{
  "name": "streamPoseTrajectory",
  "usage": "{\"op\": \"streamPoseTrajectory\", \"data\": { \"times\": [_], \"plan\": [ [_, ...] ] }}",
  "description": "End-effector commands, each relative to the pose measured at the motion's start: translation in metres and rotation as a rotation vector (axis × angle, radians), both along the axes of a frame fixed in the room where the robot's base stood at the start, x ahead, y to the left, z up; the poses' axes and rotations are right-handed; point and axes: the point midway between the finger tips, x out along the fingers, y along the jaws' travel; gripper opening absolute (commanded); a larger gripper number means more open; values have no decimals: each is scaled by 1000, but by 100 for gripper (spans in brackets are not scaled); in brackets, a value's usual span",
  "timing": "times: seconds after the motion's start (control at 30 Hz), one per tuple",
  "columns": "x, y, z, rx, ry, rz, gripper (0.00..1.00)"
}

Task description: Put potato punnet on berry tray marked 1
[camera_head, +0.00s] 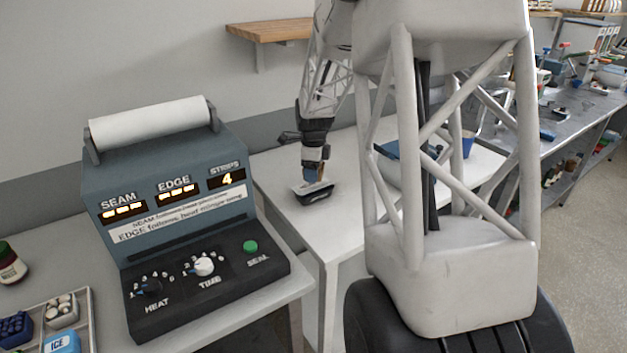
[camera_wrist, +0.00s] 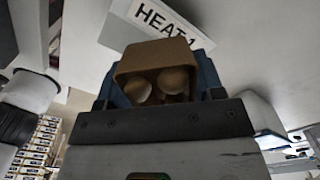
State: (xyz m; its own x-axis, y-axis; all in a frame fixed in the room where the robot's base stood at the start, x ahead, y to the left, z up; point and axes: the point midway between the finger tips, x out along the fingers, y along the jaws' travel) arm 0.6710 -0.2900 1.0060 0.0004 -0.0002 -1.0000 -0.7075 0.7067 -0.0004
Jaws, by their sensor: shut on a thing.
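My gripper (camera_head: 315,176) is low over the white table in the head view. In the wrist view its blue fingers (camera_wrist: 158,85) are shut on the potato punnet (camera_wrist: 126,66), a brown open box with two pale round potatoes inside. A white label reading "HEAT 1" (camera_wrist: 165,18) lies just beyond the punnet. In the head view a small black tray (camera_head: 318,197) with a pale top edge is right under the gripper. I cannot tell whether the punnet touches it, and its number is not readable there.
A sealing machine (camera_head: 175,215) with dials and a green button stands at left. A compartment tray (camera_head: 88,300) with small goods and an ICE pack is at lower left. A blue container (camera_head: 392,150) is partly hidden behind my column.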

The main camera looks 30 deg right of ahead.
Motion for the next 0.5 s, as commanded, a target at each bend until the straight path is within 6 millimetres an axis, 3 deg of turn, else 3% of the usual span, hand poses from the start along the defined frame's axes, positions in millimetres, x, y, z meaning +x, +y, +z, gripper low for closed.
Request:
{"op": "streamPoseTrajectory", "data": {
  "times": [0.5],
  "plan": [
    [0, 0, -35, 0, 0, 0, 35]
  ]
}}
